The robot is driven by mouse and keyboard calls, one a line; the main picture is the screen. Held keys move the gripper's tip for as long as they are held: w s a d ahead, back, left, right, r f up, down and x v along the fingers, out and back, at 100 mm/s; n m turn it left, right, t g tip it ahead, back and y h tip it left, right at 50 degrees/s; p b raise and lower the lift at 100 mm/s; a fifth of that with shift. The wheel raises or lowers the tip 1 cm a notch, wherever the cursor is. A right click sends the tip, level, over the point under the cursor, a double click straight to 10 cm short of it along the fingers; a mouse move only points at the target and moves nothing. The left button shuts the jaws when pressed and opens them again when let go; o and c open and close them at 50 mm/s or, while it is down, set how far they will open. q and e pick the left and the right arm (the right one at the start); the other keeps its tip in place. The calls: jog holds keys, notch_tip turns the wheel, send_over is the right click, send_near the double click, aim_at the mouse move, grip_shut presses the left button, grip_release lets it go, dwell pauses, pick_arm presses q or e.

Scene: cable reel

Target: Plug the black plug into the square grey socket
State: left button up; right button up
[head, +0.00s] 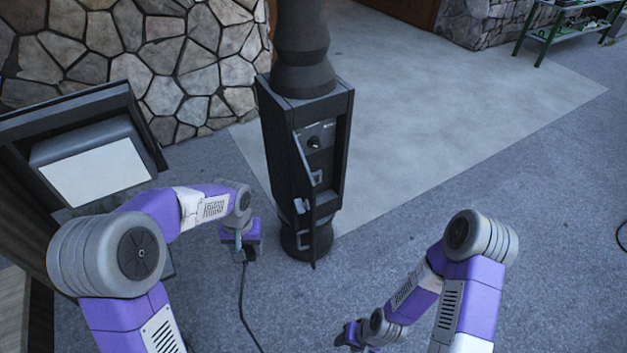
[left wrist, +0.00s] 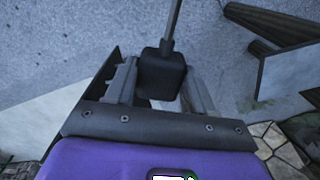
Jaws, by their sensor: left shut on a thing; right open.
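The black plug (left wrist: 163,75) sits between the two fingers of my left gripper (left wrist: 158,68), which is shut on it, with its cable running up and away in the left wrist view. In the head view my left gripper (head: 240,250) is held left of the dark post (head: 280,150), apart from it, and the cable (head: 243,305) hangs down from it. Small grey fittings (head: 317,178) show on the post's front, partly behind its narrow open door (head: 307,165); which is the square grey socket is too small to tell. My right gripper (head: 350,336) is open and low at the bottom, clear of the post.
A dark cabinet with a pale panel (head: 95,178) stands at the left. A stone wall (head: 180,65) is behind it. A green metal table (head: 560,30) is far back right.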

pick_arm(q)
jog(key=s+f, duration=0.3)
jog(key=f, duration=0.2)
jog(key=shift+s+f+b, duration=0.15)
jog(key=shift+s+b, duration=0.15)
jog(key=shift+s, duration=0.1)
